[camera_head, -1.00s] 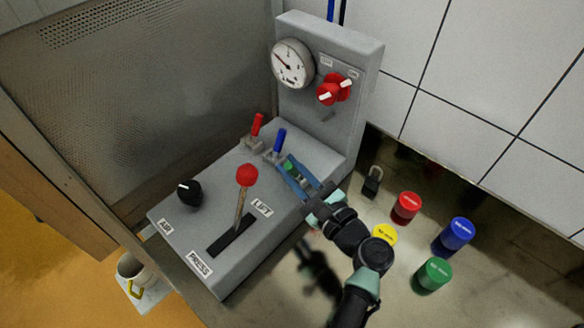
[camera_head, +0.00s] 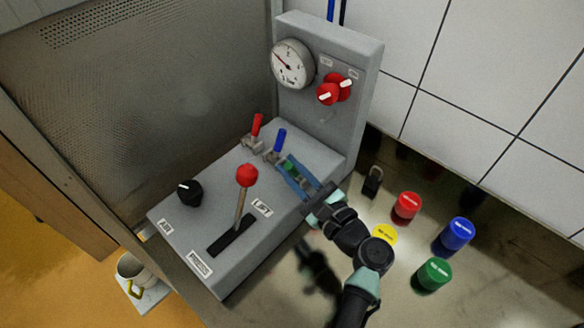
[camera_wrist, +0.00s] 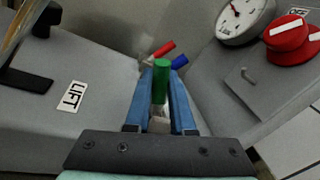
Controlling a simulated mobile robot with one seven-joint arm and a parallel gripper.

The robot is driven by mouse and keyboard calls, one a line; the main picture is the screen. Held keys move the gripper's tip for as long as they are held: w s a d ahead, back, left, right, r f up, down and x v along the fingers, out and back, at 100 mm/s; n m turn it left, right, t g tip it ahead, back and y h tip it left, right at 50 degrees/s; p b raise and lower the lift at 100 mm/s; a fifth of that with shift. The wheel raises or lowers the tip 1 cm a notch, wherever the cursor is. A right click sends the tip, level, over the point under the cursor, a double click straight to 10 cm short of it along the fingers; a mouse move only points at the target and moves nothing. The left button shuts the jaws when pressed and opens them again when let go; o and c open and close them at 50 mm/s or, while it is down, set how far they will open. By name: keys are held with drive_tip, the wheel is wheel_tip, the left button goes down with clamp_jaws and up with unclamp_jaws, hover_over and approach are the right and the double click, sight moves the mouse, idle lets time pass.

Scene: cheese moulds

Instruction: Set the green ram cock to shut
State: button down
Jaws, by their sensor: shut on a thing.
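The green ram cock (camera_wrist: 161,82) stands between the two blue fingers of my gripper (camera_wrist: 162,95) in the wrist view, its grey base partly showing below the handle. My gripper is shut on this green handle. In the head view my gripper (camera_head: 291,174) reaches onto the right end of the panel, and only a small bit of the green cock (camera_head: 289,167) shows between the fingers. The red cock (camera_head: 256,127) and the blue cock (camera_head: 279,140) stand in a row beyond it to the left, their handles raised.
A red-knobbed press lever (camera_head: 246,177) and a black air knob (camera_head: 189,192) are on the panel. A gauge (camera_head: 292,64) and red knobs (camera_head: 329,93) are on the upright. A padlock (camera_head: 373,181) and several coloured cylinders, such as the red one (camera_head: 406,207), stand right of my arm.

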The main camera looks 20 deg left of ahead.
drive_tip(key=shift+r+p, duration=0.1)
drive_tip(key=shift+p, duration=0.25)
drive_tip(key=shift+w+d+r+m+p, duration=0.2)
drive_tip(key=shift+w+r+m+p, duration=0.1)
drive_tip(key=shift+m+p, duration=0.75)
drive_tip(key=m+p, duration=0.1)
drive_tip(key=w+m+p, duration=0.1)
drive_tip(key=p, duration=0.1)
drive_tip(key=shift+d+r+g+h, duration=0.1)
drive_tip(key=shift+d+g+h, duration=0.05)
drive_tip(key=shift+g+h, duration=0.2)
drive_tip(key=m+p, duration=0.1)
drive_tip(key=w+m+p, duration=0.1)
drive_tip(key=shift+w+d+f+m+g, duration=0.1)
drive_tip(key=shift+d+f+m+g, duration=0.15)
drive_tip(key=shift+m+g, duration=0.1)
drive_tip(key=shift+w+d+f+m+g+p, duration=0.1)
drive_tip(key=shift+w+f+m+g+p, duration=0.1)
drive_tip(key=shift+m+p, duration=0.25)
drive_tip(key=shift+w+f+m+g+p, duration=0.1)
drive_tip(key=shift+w+m+p, duration=0.1)
drive_tip(key=shift+m, duration=0.45)
drive_tip(key=c, duration=0.8)
unclamp_jaws()
drive_tip(key=shift+o, duration=0.2)
drive_tip(key=shift+d, duration=0.15)
